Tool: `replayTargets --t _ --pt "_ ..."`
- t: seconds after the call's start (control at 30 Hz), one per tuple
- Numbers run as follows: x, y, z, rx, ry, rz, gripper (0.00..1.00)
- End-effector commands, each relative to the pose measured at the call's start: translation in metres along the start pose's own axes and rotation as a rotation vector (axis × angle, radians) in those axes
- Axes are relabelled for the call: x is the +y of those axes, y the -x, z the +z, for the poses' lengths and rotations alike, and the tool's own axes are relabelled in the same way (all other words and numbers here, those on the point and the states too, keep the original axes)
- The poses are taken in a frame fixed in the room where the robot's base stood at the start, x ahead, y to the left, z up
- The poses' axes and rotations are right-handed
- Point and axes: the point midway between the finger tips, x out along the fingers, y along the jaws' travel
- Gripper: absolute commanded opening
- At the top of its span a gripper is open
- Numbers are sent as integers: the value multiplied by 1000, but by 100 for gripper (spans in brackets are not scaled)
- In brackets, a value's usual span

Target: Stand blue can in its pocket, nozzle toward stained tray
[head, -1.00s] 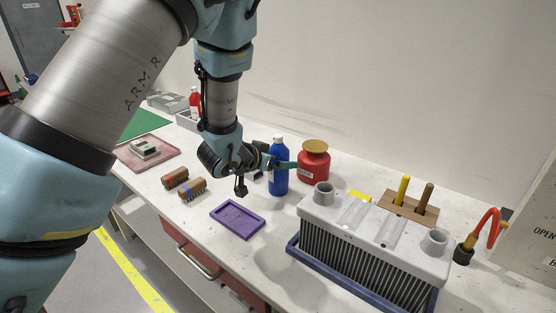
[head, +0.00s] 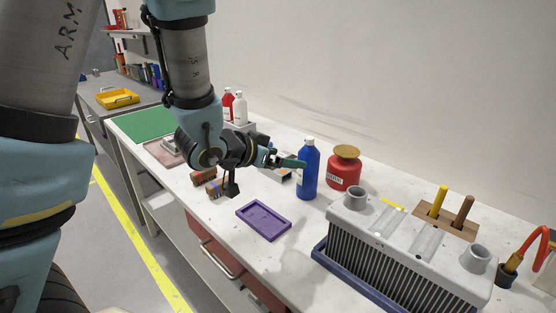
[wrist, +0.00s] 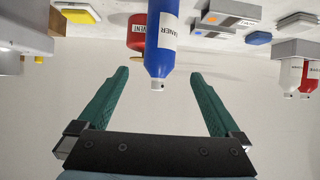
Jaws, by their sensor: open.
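The blue can (head: 309,172) stands upright on the white bench, with a white cap and a white label. My gripper (head: 292,162) is level with its upper part, on its left, with the fingertips close to it. In the wrist view, the picture is upside down; my open gripper (wrist: 158,74) has one teal finger on each side of the blue can (wrist: 160,45), with nothing held. Which way the nozzle points is too small to tell. A pinkish tray (head: 153,152), partly hidden by my arm, may be the stained tray. I cannot identify the pocket.
A red jar (head: 343,172) stands close right of the can. A purple tray (head: 264,220) lies in front. A grey ribbed unit (head: 400,240) fills the right front. Brown brushes (head: 203,175) lie under my wrist. White and red bottles (head: 240,108) stand behind.

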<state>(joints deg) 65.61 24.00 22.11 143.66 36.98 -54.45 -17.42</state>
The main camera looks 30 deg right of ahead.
Motion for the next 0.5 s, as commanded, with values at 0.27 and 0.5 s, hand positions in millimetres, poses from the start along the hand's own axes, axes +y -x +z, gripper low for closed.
replayTargets --t 0.27,0.5 --pt "-1 4 0 -2 1 -3 100" --pt "-80 40 28 -128 106 -230 100"
